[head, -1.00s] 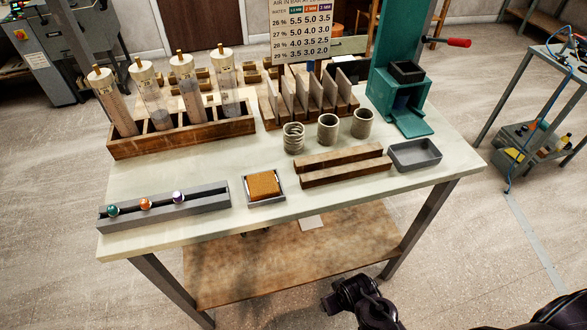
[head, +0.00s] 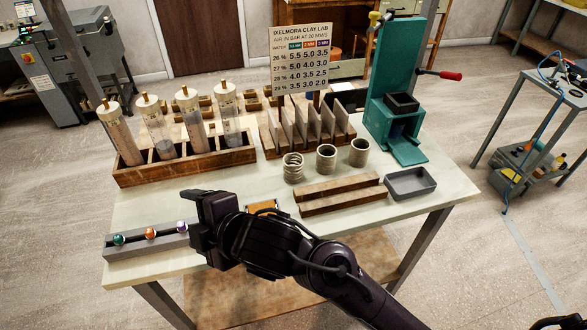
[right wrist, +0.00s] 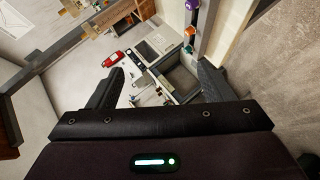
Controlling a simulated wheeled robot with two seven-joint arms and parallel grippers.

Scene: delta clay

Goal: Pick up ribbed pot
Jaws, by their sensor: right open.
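The ribbed pot (head: 293,168), a small pale clay cylinder with raised rings, stands upright on the table. It is the leftmost of three small pots, beside two smoother ones (head: 326,158) (head: 359,153). My right gripper (head: 199,222) is over the table's front left, to the left of and nearer than the ribbed pot, and well apart from it. In the right wrist view its two fingers (right wrist: 160,88) are spread with nothing held between them. The ribbed pot is not recognisable in that view. My left gripper is not in view.
A wooden rack (head: 185,167) with clear tubes stands behind my right gripper. Slotted boards (head: 305,125) are behind the pots, wooden bars (head: 340,194) in front. A teal press (head: 395,90) and grey tray (head: 410,183) stand right. My arm partly covers the sponge tray (head: 262,206).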

